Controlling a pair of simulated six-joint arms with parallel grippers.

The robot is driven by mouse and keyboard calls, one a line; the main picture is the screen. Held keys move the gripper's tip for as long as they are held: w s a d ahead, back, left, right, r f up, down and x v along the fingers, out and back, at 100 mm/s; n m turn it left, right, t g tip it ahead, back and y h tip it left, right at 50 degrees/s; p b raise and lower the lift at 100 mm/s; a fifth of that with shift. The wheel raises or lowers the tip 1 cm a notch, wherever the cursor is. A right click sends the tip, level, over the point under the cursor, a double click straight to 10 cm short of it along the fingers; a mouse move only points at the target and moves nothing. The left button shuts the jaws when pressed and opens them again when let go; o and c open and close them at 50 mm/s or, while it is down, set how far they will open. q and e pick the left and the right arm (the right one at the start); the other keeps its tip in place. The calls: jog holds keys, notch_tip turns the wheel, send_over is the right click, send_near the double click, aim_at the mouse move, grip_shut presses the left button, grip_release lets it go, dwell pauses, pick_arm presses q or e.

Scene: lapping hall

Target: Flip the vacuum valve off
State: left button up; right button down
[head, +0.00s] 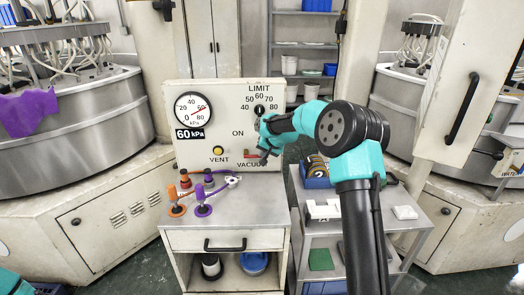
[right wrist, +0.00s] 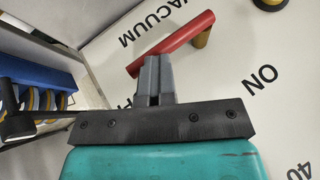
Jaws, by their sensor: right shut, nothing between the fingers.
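The vacuum valve on the cream control panel (head: 222,100) has a red lever handle (right wrist: 180,42) on a brass stub. In the head view the lever (head: 250,155) lies roughly horizontal beside VACUUM and below ON, partly hidden by my right gripper (head: 262,157). In the right wrist view the shut, empty grey fingers (right wrist: 153,72) are close beside the lever's free end. I cannot tell whether they touch it. The lever's free end points towards a word that the fingers mostly hide. My left gripper is out of view; a bit of its teal arm shows at bottom left.
A yellow vent button (head: 218,150) and a pressure gauge (head: 193,109) are left of the valve. Orange and purple fittings (head: 203,208) stand on the cart top (head: 250,212) below. A blue bin (head: 316,182) with coils is at the right. The cart top's right half is clear.

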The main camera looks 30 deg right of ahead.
jog(key=shift+s+d+f, duration=0.1)
jog(key=shift+s+f, duration=0.05)
jog(key=shift+f, duration=0.35)
jog(key=shift+r, duration=0.1)
jog(key=s+d+r, duration=0.5)
jog(key=s+r, duration=0.3)
dwell(0.5)
jog(key=shift+r, duration=0.1)
